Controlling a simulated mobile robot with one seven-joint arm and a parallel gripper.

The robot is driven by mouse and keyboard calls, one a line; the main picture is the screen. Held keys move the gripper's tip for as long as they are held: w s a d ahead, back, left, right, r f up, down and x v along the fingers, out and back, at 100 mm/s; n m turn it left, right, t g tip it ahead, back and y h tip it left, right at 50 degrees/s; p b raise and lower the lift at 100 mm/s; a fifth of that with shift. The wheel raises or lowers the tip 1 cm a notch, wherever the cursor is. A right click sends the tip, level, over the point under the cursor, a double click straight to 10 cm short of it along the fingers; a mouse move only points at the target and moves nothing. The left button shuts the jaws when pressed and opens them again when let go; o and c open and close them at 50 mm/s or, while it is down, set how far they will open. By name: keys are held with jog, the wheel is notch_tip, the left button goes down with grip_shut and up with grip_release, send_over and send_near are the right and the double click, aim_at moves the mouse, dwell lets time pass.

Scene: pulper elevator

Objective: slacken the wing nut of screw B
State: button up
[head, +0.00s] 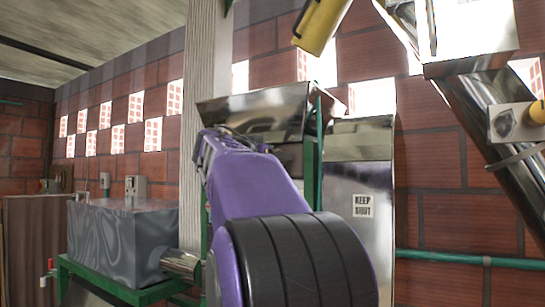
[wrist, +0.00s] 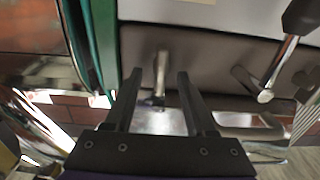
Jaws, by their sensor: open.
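My gripper (wrist: 160,72) is open in the wrist view, its two dark fingers apart and pointing up the picture. A slim pale metal piece (wrist: 161,66) shows between the fingertips, against a grey-brown surface. It may be a screw or its wing nut; its wings and any letter are not readable. I cannot tell its distance from the fingers, and neither finger visibly touches it. A second metal rod (wrist: 280,62) with a dark knob stands to the right. In the head view my purple arm hides the gripper, and no part is clearly screw B.
A green post (wrist: 100,40) stands close left of the fingers. In the head view, a metal panel marked KEEP SHUT (head: 363,206) stands behind my arm, a grey box (head: 125,240) sits on a green frame at left, and a shiny diagonal tube (head: 490,130) is at right.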

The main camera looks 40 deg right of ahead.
jog(key=shift+c, duration=0.2)
grip_shut()
jog(key=shift+n, duration=0.4)
jog(key=shift+w+a+f+n+p, duration=0.1)
jog(key=shift+w+f+n+p, duration=0.05)
jog(key=shift+n, duration=2.7)
jog(key=shift+w+a+f+n+p, duration=0.1)
jog(key=shift+w+f+n, duration=0.05)
jog(key=shift+n, duration=2.65)
jog(key=shift+w+f+n+p, duration=0.15)
jog(key=shift+n, duration=2.7)
